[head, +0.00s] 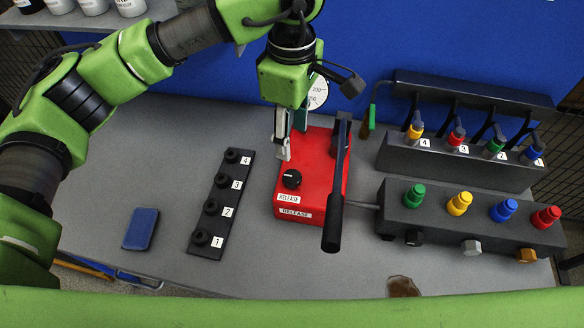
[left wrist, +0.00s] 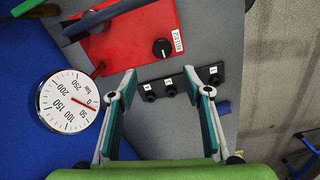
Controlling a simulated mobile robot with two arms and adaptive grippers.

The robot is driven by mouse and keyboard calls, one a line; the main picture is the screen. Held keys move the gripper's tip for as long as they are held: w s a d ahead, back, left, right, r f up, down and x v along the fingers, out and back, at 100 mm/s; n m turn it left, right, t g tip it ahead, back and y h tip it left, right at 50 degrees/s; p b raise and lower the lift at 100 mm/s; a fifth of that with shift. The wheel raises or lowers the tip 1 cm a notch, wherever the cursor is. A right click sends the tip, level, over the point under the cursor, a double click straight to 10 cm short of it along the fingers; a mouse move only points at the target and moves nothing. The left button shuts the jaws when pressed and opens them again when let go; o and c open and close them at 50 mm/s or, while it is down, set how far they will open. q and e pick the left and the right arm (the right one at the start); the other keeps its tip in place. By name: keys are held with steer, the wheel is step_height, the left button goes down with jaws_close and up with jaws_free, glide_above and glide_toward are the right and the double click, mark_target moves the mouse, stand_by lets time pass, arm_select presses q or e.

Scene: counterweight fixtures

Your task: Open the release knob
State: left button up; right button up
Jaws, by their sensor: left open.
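The release knob (head: 292,179) is a black round knob on top of the red pump box (head: 318,160), beside a white RELEASE label. It also shows in the left wrist view (left wrist: 162,48), ahead of and between the fingers, with a pale pointer line on it. My left gripper (head: 291,150) is above the red box, just behind the knob in the head view. Its fingers show apart and empty in the left wrist view (left wrist: 162,90). No contact with the knob is visible. My right gripper is not in view.
A black pump lever (head: 335,195) stands on the box's right side. A pressure gauge (left wrist: 70,102) is behind it. A numbered black strip (head: 222,203) lies left, near a blue pad (head: 141,228). A dark block with coloured knobs (head: 470,215) stands right.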

mark_target(292, 176)
arm_select(q)
steer(key=f+p, duration=0.1)
steer(key=f, duration=0.2)
steer(key=f+p, duration=0.1)
steer(key=f, duration=0.3)
steer(key=f+p, duration=0.2)
steer(key=f, duration=0.1)
steer(key=shift+s+f, duration=0.3)
steer(key=shift+f, duration=0.85)
steer(key=c, duration=1.1)
